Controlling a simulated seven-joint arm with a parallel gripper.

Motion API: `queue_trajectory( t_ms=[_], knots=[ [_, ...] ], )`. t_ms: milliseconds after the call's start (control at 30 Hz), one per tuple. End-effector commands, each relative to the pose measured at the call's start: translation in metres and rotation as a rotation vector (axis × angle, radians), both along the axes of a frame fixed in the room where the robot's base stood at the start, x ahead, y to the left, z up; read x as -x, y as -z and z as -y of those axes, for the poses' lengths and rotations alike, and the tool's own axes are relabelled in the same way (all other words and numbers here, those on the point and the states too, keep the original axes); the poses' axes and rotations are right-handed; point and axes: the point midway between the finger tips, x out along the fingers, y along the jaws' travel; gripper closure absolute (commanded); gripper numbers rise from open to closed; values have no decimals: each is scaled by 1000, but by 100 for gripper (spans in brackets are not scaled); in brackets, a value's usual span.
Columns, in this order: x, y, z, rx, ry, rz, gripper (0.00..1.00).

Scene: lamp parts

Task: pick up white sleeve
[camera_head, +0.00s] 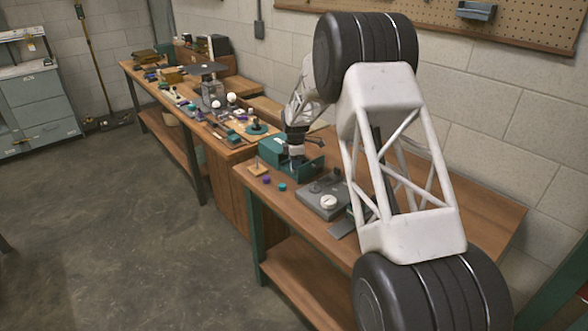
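My gripper (296,152) points down over a teal open box (275,149) on the near workbench. A small white piece (297,150) shows at the fingertips, and it may be the white sleeve. It is too small to tell whether my fingers are closed on it or whether it is part of the gripper. I cannot tell which white part is the sleeve.
The far bench (130,68) is crowded with lamp parts. My arm hides much of the bench's right side.

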Motion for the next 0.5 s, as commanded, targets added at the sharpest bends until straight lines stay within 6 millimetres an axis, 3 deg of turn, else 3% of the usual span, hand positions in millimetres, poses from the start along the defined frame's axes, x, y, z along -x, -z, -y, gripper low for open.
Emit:
queue_trajectory(
  t_ms=[167, 500],
  knots=[
    [0, 10, 0, 0, 0, -1, 68],
    [0, 10, 0, 0, 0, -1, 68]
  ],
)
